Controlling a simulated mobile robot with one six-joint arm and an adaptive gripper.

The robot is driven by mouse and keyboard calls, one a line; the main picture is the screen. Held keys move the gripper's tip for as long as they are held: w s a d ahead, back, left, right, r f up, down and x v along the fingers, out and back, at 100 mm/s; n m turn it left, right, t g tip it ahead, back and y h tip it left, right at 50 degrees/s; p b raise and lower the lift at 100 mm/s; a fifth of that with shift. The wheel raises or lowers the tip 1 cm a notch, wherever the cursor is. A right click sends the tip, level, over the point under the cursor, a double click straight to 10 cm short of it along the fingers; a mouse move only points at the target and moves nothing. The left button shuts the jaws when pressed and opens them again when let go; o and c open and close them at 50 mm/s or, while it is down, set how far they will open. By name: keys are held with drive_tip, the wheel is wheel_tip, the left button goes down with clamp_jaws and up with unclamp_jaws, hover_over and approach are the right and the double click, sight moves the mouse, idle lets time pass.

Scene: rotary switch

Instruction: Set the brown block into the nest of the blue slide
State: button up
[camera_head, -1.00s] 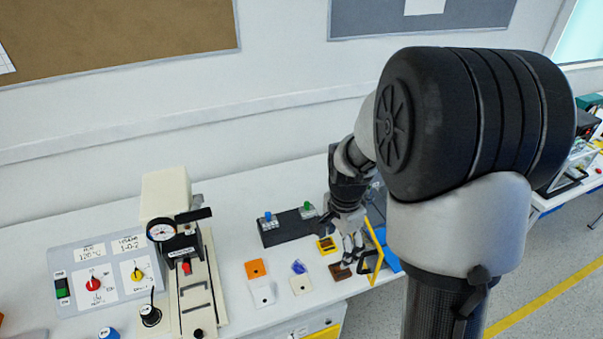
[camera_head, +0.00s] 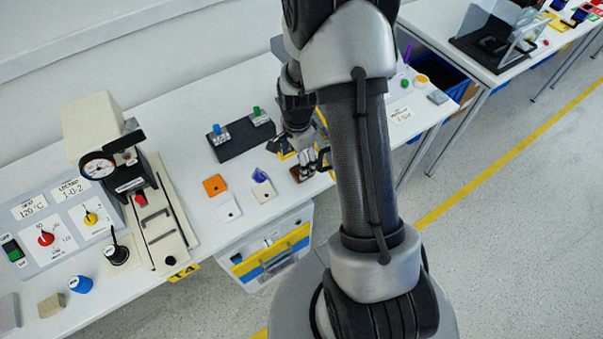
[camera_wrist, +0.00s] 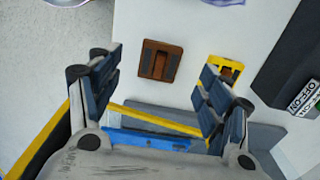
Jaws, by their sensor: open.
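In the head view my gripper (camera_head: 313,163) is low over the table.
A dark switch box (camera_wrist: 292,75) stands farther right.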

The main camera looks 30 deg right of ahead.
sight(298, 170)
wheel_tip(298, 170, down, 5)
drive_tip(key=shift+w+f+b, duration=0.15)
drive_tip(key=shift+f+b, duration=0.05)
drive_tip(key=shift+b, duration=0.95)
drive_tip(key=shift+r, duration=0.1)
drive_tip(key=c, duration=1.1)
drive_tip(key=shift+r, duration=0.1)
drive_tip(key=shift+c, duration=0.2)
